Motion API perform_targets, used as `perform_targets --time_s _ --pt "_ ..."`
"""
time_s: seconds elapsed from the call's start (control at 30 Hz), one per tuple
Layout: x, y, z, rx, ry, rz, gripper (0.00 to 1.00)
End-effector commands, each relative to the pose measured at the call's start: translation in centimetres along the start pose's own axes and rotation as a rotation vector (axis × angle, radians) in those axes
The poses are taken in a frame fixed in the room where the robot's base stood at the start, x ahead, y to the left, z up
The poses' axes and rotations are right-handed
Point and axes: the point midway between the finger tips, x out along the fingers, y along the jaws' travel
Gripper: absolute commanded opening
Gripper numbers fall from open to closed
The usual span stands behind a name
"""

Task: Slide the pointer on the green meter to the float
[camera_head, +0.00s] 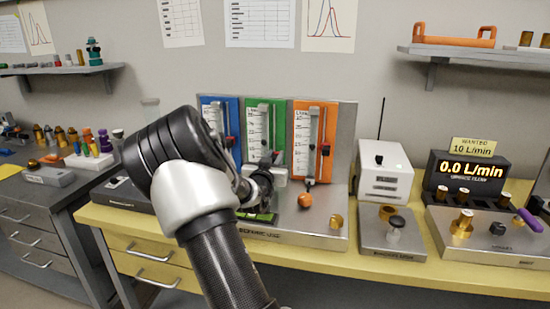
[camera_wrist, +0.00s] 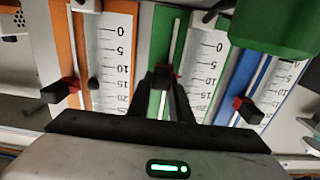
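The green meter (camera_head: 251,106) stands between the blue and orange meters, partly behind my arm. In the head view my gripper (camera_head: 268,172) is in front of the lower part of the green meter.
The orange meter (camera_head: 329,112) and blue meter (camera_head: 232,105) stand close on both sides, each with its own pointer. A green rounded part (camera_wrist: 275,25) is near the wrist camera. An orange ball knob (camera_head: 305,200) stands on the metal base.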

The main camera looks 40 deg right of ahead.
Motion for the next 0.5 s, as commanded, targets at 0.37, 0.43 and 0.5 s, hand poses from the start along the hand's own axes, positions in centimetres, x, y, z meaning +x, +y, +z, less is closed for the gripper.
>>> perform_targets --time_s 0.37,0.43,0.5 --pt "0.0 0.0 -4.8 0.003 0.003 0.0 0.0" --pt "0.0 0.0 -5.2 0.002 0.003 0.0 0.0" --pt "0.0 0.0 -5.0 0.001 0.001 0.0 0.0"
